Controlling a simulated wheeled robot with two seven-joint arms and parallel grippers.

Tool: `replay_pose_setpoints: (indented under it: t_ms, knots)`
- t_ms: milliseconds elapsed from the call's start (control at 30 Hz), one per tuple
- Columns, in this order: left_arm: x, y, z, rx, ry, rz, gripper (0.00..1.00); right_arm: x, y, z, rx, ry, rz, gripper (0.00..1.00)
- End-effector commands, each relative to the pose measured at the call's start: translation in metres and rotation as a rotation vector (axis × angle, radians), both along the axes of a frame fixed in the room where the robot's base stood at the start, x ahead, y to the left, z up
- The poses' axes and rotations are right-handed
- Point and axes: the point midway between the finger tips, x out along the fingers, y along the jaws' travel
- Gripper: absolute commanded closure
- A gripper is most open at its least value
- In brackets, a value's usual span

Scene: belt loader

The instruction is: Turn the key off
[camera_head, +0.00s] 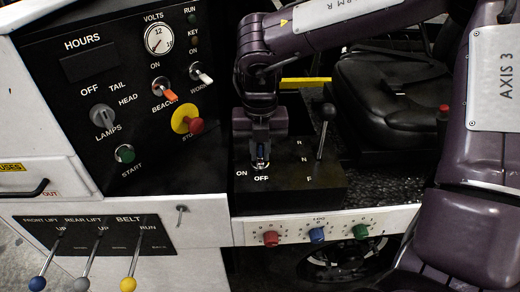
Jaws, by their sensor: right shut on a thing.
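The key (260,164) shows as a small piece between the fingertips of my right gripper, on a black box labelled ON and OFF (290,187). My right gripper (261,157) points down and is shut on the key, just above the OFF label. The fingers hide most of the key, so I cannot tell which way it is turned. My left gripper is not in view.
A gear lever (323,135) with a black knob stands right of the key, beside the R, N and F marks. The dark panel (110,110) at left holds switches, a gauge and a red stop button (195,125). A black seat (400,90) is behind.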

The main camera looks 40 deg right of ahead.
Motion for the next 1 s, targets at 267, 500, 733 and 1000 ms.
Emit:
replay_pose_setpoints:
  t_ms: [267, 500, 733, 1000]
  knots:
    - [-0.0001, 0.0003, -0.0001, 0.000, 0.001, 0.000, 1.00, 0.0007, 0.0003, 0.0011, 0.001, -0.003, 0.034, 1.00]
    - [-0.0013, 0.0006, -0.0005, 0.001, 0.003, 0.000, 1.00, 0.0007, 0.0004, 0.0011, 0.001, -0.003, 0.039, 1.00]
    - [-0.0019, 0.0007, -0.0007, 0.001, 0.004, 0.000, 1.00, 0.0007, 0.0003, 0.0011, 0.001, -0.003, 0.039, 0.80]
    - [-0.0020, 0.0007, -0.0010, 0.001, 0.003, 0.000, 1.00, 0.0003, 0.0001, 0.0004, 0.000, -0.001, 0.037, 0.63]
